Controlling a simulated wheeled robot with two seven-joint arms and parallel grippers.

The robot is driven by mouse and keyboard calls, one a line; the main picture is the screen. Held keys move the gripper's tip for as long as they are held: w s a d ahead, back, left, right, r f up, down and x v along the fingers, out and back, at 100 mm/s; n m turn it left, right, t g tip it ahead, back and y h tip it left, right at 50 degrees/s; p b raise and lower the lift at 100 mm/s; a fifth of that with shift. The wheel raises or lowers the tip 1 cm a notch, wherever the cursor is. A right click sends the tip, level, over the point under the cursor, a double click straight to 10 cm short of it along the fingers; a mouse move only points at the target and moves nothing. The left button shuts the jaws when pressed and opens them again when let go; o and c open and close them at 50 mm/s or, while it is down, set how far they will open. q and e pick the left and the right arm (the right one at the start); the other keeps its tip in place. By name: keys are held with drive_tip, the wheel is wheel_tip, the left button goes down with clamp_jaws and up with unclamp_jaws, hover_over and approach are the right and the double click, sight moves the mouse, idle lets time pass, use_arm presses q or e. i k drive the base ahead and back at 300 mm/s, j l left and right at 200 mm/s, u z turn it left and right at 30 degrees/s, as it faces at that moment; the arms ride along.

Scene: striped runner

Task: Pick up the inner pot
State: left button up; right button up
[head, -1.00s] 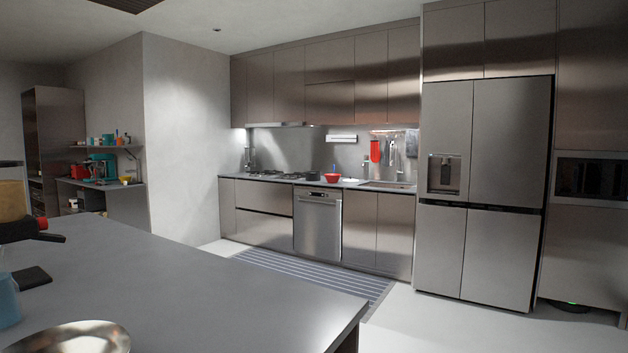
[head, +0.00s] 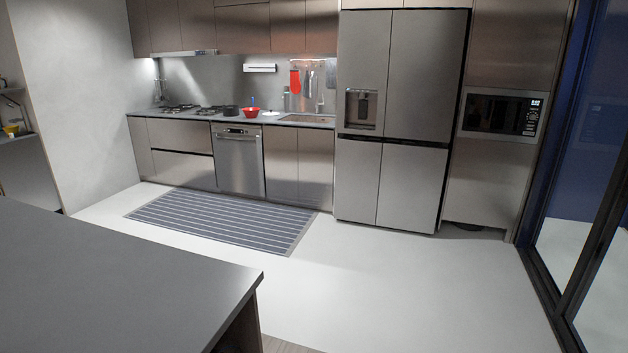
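A small dark pot (head: 230,110) stands on the back counter between the cooktop and a red bowl (head: 249,114). It is too small and far to tell whether it is the inner pot. No other pot shows clearly in the head view. Neither of my grippers is in view.
A grey island counter (head: 120,275) fills the lower left, its corner pointing right. A striped runner (head: 222,219) lies before the dishwasher (head: 238,160). A fridge (head: 390,120), a microwave (head: 503,113) and glass doors (head: 595,230) stand at right. The pale floor (head: 400,290) is clear.

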sight(230, 111)
drive_tip(key=i+l, duration=0.25)
drive_tip(key=i, duration=0.35)
drive_tip(key=i+l+z, duration=0.15)
drive_tip(key=i, duration=0.4)
drive_tip(key=i+l, duration=0.3)
drive_tip(key=i, duration=0.3)
drive_tip(key=i+l+z, duration=0.15)
drive_tip(key=i, duration=0.45)
drive_tip(key=i+j+u, duration=0.2)
drive_tip(key=i+u, duration=0.25)
drive_tip(key=i, duration=0.15)
drive_tip(key=i+u, duration=0.4)
drive_tip(key=i, duration=0.2)
drive_tip(key=i+l+u, duration=0.2)
drive_tip(key=i+u, duration=0.25)
drive_tip(key=i, duration=2.5)
drive_tip(key=i+u, duration=0.3)
drive_tip(key=i, duration=0.65)
drive_tip(key=i+u, duration=0.25)
drive_tip(key=i, duration=0.7)
